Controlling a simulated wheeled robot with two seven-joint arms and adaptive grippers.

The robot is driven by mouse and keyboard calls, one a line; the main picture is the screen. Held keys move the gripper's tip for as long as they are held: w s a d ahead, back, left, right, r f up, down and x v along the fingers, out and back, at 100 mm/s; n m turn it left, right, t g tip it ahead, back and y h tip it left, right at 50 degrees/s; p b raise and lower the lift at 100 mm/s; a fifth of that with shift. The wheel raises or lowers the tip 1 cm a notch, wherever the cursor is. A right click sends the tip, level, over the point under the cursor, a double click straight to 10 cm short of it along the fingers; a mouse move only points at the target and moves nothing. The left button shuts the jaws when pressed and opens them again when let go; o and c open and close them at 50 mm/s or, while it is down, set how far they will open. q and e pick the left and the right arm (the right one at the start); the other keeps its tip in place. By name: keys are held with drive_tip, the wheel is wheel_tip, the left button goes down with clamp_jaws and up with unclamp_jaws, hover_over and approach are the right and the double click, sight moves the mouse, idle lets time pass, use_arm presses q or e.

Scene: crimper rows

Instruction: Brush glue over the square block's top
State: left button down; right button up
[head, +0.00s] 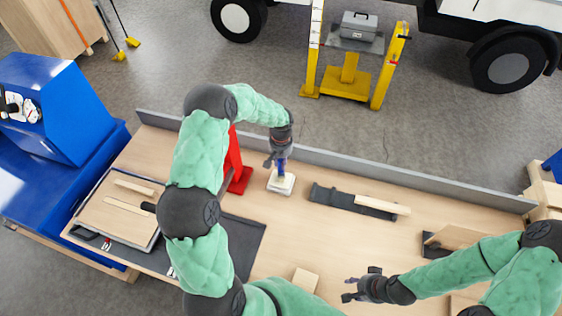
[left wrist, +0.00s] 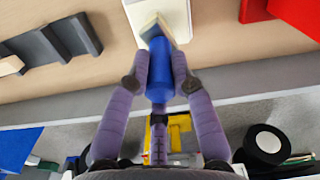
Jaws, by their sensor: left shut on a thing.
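My left gripper (head: 279,164) is shut on the blue handle of a brush (left wrist: 159,72), which points down from the fingers. The brush also shows in the head view (head: 281,170). Its pale head is at a small white dish (head: 281,187) near the back of the bench; I cannot tell whether they touch. The dish also shows in the left wrist view (left wrist: 143,12). A pale wooden square block (head: 306,279) lies at the front middle of the bench, partly hidden by my left arm. My right gripper (head: 347,290) is open and empty, right of the block.
A red stand (head: 236,174) is left of the dish. A dark holder with a wooden bar (head: 355,201) lies to its right. A tray with wooden strips (head: 118,207) is at the left. A grey ledge (head: 400,176) runs along the back. The bench centre is clear.

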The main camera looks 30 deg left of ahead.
use_arm(q)
drive_tip(key=shift+f+b, duration=1)
drive_tip(key=shift+f, duration=0.1)
use_arm(e)
drive_tip(key=shift+f, duration=1)
use_arm(q)
drive_tip(key=shift+s+f+b, duration=0.1)
drive_tip(key=shift+b, duration=0.2)
use_arm(e)
drive_tip(key=shift+f, duration=0.3)
idle(1.5)
drive_tip(key=shift+r, duration=0.1)
use_arm(q)
drive_tip(key=shift+r+p, duration=1.65)
drive_tip(key=shift+r, duration=1.95)
use_arm(e)
drive_tip(key=shift+r, duration=1.55)
use_arm(q)
drive_tip(key=shift+f, duration=0.1)
use_arm(e)
drive_tip(key=shift+s, duration=0.1)
